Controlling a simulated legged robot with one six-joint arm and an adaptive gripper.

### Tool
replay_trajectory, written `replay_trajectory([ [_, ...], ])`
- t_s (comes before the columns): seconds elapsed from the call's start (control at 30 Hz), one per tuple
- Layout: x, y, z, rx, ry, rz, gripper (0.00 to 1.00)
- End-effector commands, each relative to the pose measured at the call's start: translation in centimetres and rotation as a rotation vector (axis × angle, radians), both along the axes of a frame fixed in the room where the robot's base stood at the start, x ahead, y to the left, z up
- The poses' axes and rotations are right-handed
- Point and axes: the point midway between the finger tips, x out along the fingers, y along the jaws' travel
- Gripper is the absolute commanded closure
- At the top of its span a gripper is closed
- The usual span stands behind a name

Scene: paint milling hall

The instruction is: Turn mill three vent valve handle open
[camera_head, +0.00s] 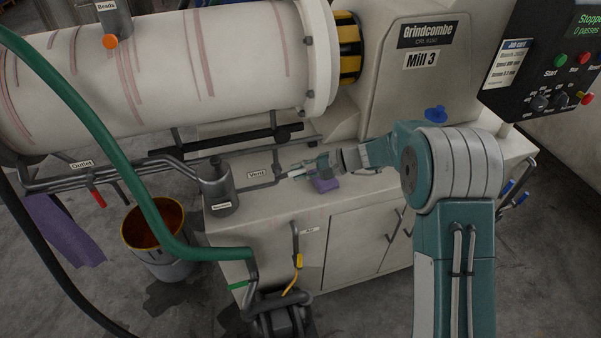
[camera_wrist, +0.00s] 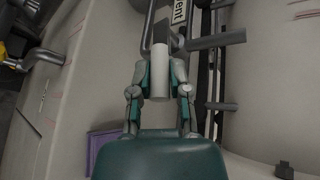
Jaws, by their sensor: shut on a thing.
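The mill (camera_head: 385,95) carries a "Mill 3" label, with its white drum on the left. A "Vent" label (camera_head: 257,174) sits on the pipework below the drum; it shows partly in the wrist view (camera_wrist: 180,11). My gripper (camera_head: 305,168) is beside this vent pipe, at the cabinet top. In the wrist view its two fingers are on either side of a pale cylindrical vent handle (camera_wrist: 159,84) and shut on it. The handle joins a grey fitting at its far end. In the head view the handle is small and partly hidden by the fingers.
A purple cloth (camera_head: 325,184) lies by my gripper on the cabinet top. A blue knob (camera_head: 435,114) stands farther right. A grey pot (camera_head: 218,187) and outlet pipes (camera_head: 110,173) are left. A green hose (camera_head: 95,120) crosses the left side. The control panel reads "Stopped".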

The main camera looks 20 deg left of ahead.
Motion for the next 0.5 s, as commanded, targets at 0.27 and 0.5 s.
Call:
replay_trajectory([
  [0.27, -0.5, 0.7, 1.3, -0.221, -0.136, 0.008, 1.00],
  [0.5, -0.9, 1.3, 2.3, -0.415, -0.256, 0.010, 1.00],
])
